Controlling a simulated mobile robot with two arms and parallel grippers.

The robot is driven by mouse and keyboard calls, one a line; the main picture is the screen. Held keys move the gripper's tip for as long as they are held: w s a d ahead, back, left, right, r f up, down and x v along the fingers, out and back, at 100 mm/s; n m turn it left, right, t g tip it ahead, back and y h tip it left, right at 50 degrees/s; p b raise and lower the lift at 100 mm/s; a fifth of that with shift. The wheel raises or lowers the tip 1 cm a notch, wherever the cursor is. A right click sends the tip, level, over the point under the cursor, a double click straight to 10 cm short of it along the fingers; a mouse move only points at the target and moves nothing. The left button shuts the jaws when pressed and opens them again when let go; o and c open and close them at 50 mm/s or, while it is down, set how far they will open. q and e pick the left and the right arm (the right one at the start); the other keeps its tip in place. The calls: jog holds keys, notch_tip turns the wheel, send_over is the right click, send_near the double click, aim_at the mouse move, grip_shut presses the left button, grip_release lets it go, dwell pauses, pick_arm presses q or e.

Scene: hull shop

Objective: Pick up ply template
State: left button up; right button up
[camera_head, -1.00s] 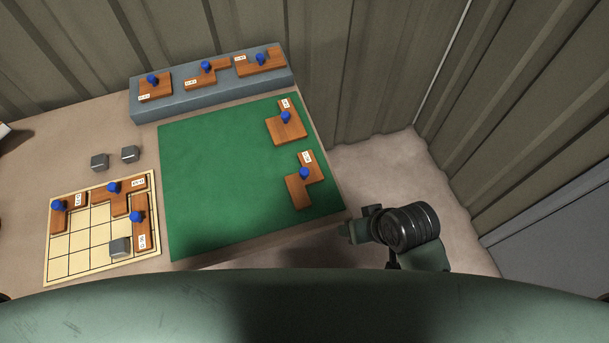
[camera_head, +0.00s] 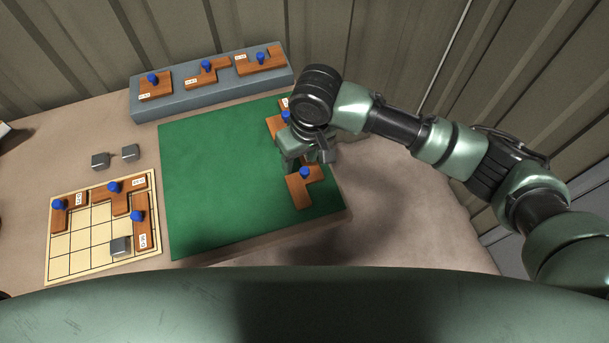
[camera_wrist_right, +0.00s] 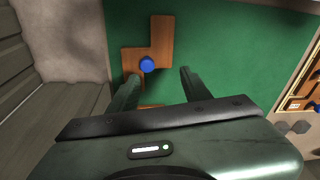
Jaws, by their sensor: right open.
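Two brown ply templates with blue knobs lie at the right side of the green mat (camera_head: 215,190). The front one (camera_head: 302,193) is stepped, and its knob shows just in front of my right gripper (camera_head: 308,161). The rear one (camera_head: 274,124) is partly hidden by my right wrist. In the right wrist view, my right gripper (camera_wrist_right: 159,76) is open and empty, and the front template (camera_wrist_right: 161,42) lies past its fingertips. Its blue knob (camera_wrist_right: 147,64) appears between the fingers' lines, nearer the left finger. My left gripper is not in view.
More knobbed templates lie on the grey raised shelf (camera_head: 215,97) at the back and on the gridded board (camera_head: 85,264) at the left. Grey blocks (camera_head: 100,161) stand near the board. A corrugated wall closes the back. The middle of the mat is clear.

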aim_at(305, 170)
jog(key=shift+w+d+r+h, duration=0.2)
jog(key=shift+w+d+h, duration=0.1)
jog(key=shift+w+d, duration=0.25)
jog(key=shift+d+f, duration=0.1)
jog(key=shift+d, duration=0.05)
jog(key=f, duration=0.2)
jog(key=f+p, duration=0.1)
jog(key=f, duration=0.2)
jog(key=f+p, duration=0.1)
jog(key=f, duration=0.1)
jog(key=shift+w+a+f, duration=0.2)
jog(key=shift+w, duration=0.15)
grip_shut()
dwell(0.5)
